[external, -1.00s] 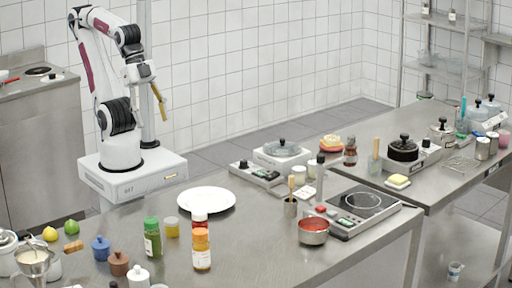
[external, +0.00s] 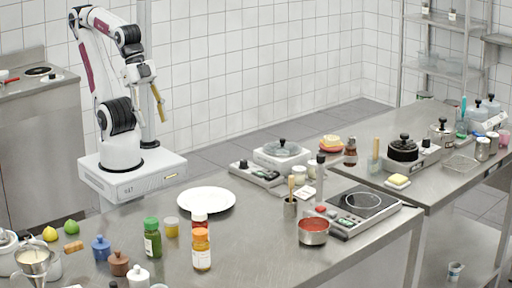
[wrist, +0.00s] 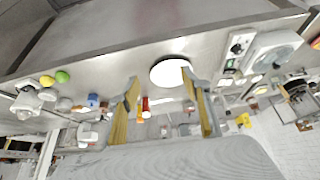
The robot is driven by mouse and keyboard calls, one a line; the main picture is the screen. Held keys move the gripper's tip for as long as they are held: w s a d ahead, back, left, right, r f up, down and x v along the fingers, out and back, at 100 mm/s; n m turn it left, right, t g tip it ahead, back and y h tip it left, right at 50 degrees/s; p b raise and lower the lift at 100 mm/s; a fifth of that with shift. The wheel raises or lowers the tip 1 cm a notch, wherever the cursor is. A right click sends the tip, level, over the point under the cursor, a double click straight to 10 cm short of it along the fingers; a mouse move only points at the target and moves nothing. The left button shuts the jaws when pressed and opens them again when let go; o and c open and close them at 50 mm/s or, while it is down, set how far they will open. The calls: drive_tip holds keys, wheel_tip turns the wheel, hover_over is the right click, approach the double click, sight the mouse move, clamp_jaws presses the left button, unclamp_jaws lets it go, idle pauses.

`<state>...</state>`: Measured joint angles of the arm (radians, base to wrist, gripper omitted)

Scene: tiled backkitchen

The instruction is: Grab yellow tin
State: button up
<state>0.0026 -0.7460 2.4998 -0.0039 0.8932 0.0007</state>
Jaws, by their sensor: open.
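The yellow tin (external: 171,227) is a small, short, round container standing upright on the steel table, between the green-capped bottle and the white plate. My gripper (external: 158,98) is raised in the air beyond the table's far edge, well away from the tin. In the wrist view my gripper (wrist: 160,78) shows two yellow-padded fingers spread apart with nothing between them. I cannot make out the tin in the wrist view; a finger may hide it.
A green-capped bottle (external: 152,238) stands close to the tin's left. Red-capped (external: 199,223) and orange-capped (external: 201,250) bottles stand close to its right. The white plate (external: 206,200) lies behind. Blue (external: 101,249) and brown (external: 119,264) pots are at the left.

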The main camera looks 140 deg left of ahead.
drive_tip(key=w+d+f+t+h, duration=0.3)
drive_tip(key=w+d+h, duration=0.1)
drive_tip(key=w+d, duration=1.25)
drive_tip(key=w+d+f+n+t+y, duration=0.1)
drive_tip(key=w+d+f+n+t, duration=0.1)
drive_tip(key=w+f, duration=0.3)
drive_tip(key=t+y, duration=0.1)
drive_tip(key=y, duration=0.2)
approach(172, 227)
drive_tip(key=shift+w+d+r+n, duration=0.1)
drive_tip(key=shift+d+n, duration=0.05)
drive_tip(key=shift+d, duration=0.35)
drive_tip(key=shift+w+d+r+n, duration=0.1)
drive_tip(key=shift+d+n, duration=0.05)
drive_tip(key=shift+d, duration=0.35)
drive_tip(key=shift+s+a+f+t+y, duration=0.1)
drive_tip(key=shift+a+f+t+y, duration=0.15)
drive_tip(key=shift+f+t+y, duration=0.4)
drive_tip(key=shift+s+a+f+y, duration=0.35)
drive_tip(key=shift+f+y, duration=0.25)
drive_tip(key=shift+y, duration=0.25)
drive_tip(key=shift+w, duration=0.1)
drive_tip(key=shift+x, duration=1.3)
drive_tip(key=shift+a, duration=0.1)
